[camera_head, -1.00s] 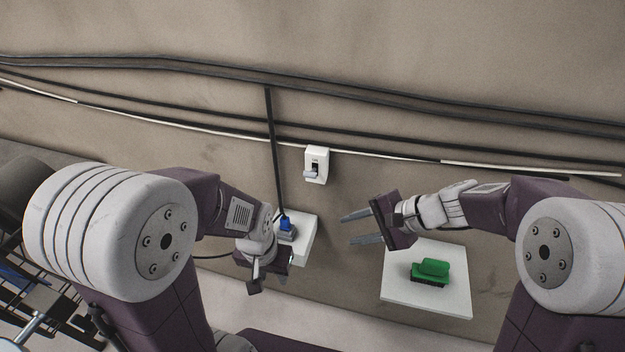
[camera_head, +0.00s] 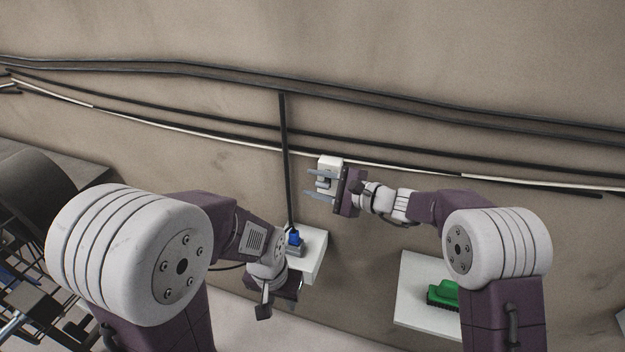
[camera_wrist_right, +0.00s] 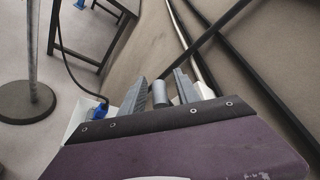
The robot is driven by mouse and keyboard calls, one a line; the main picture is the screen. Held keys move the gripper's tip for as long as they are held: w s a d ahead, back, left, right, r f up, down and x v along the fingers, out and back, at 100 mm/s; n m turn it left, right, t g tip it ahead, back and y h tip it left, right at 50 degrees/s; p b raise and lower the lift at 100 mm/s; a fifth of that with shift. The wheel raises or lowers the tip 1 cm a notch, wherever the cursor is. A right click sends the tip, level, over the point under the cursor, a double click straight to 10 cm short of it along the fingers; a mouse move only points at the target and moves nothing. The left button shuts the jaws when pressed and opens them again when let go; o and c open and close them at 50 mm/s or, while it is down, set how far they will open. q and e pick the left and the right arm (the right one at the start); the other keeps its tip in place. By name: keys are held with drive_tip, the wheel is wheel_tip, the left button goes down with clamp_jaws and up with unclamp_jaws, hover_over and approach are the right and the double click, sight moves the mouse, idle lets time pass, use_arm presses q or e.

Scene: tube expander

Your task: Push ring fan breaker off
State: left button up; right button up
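The breaker is a small white box (camera_head: 331,162) on the wall with a grey lever. My right gripper (camera_head: 311,183) is at the breaker, its two fingers open and pointing left across its front. In the right wrist view, the lever (camera_wrist_right: 160,93) shows as a grey cylinder between the open fingers (camera_wrist_right: 158,92), and a bit of the white box (camera_wrist_right: 204,90) shows beside the right finger. I cannot tell whether a finger touches the lever. My left gripper (camera_head: 280,306) hangs low in front of the white shelf, its fingers apart and empty.
A green brush (camera_head: 441,293) lies on a white board (camera_head: 416,268) at the lower right, partly behind my right arm. Dark pipes (camera_head: 430,100) run along the wall above.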

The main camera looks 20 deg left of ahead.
drive_tip(key=shift+w+a, duration=0.15)
drive_tip(key=shift+a, duration=0.3)
drive_tip(key=shift+f, duration=0.1)
clamp_jaws()
idle(1.1)
